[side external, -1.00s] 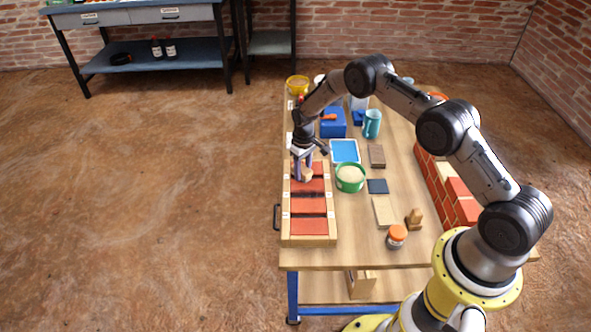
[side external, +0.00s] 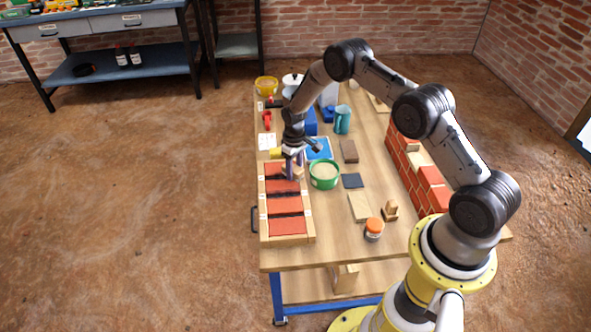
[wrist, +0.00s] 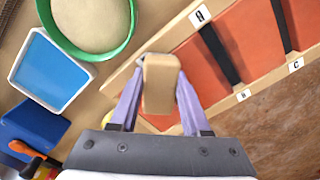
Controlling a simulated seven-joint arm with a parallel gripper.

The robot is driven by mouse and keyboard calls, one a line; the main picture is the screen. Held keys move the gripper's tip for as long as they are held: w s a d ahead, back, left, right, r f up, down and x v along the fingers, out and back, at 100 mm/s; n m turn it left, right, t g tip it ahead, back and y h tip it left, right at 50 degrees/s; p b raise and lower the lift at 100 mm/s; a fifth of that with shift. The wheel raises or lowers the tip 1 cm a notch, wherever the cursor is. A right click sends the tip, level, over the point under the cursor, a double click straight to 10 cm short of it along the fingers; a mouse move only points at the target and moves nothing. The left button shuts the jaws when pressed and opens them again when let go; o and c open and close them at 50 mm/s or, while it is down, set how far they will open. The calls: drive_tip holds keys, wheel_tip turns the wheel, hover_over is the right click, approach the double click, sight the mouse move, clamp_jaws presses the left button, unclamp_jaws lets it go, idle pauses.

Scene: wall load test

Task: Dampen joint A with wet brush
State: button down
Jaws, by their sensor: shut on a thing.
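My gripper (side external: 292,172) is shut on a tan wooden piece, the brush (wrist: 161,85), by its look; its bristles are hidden. The brush appears apart from that strip. A blue, white-rimmed tray (side external: 321,149) lies behind; I cannot tell whether it holds water.
A green bowl of pale material (side external: 324,174) stands close to the right of my gripper. A teal jug (side external: 342,119), an orange-lidded jar (side external: 374,229) and a small brick wall (side external: 420,165) are farther right. Bare tabletop lies near the front edge.

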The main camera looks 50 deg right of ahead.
drive_tip(key=shift+w+a, duration=3.3)
drive_tip(key=shift+a, duration=0.05)
wheel_tip(320, 180, up, 8)
drive_tip(key=shift+r, duration=0.1)
